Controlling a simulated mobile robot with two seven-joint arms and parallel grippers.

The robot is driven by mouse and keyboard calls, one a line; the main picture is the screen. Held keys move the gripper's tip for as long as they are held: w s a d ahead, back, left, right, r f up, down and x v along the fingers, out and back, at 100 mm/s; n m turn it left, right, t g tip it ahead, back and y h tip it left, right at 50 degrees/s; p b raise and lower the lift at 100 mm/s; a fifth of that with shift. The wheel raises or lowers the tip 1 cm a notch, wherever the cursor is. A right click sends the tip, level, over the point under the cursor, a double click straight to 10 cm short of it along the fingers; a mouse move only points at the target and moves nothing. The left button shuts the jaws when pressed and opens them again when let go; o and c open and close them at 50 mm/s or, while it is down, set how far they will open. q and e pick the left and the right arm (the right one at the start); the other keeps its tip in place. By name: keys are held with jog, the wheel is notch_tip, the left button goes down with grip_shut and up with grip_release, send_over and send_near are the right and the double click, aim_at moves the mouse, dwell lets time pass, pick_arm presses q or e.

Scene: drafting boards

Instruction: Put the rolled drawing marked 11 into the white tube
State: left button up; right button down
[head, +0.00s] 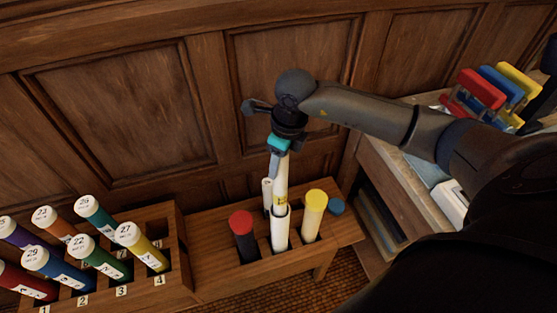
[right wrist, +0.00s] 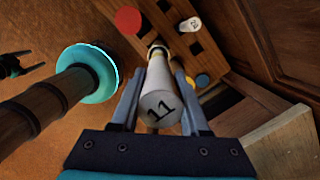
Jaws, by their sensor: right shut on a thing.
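The rolled drawing marked 11 (right wrist: 160,107) is a slim white roll with its number on the end nearest the right wrist camera. My right gripper (head: 279,148) is shut on its upper part and holds it nearly upright. In the head view the white roll (head: 282,178) has a yellow mark near its lower end. That end meets the mouth of the white tube (head: 280,235) and appears to be just inside it; how deep is hidden. The white tube stands upright in the wooden rack. My left gripper is not seen in the head view.
A red-capped dark tube (head: 242,235) and a yellow tube (head: 313,215) flank the white tube. A thin white roll (head: 267,193) stands close behind it. A blue cap (head: 337,206) sits right. Several numbered rolls fill the left rack (head: 180,270). Wall panelling stands close behind.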

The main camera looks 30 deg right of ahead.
jog(key=shift+f+b, duration=1.4)
jog(key=shift+f, duration=0.6)
jog(key=shift+c, duration=1.6)
grip_release()
notch_tip(320, 180, up, 15)
jog(key=s+d+p, duration=0.1)
jog(key=s+p, duration=0.1)
jog(key=shift+d, duration=0.1)
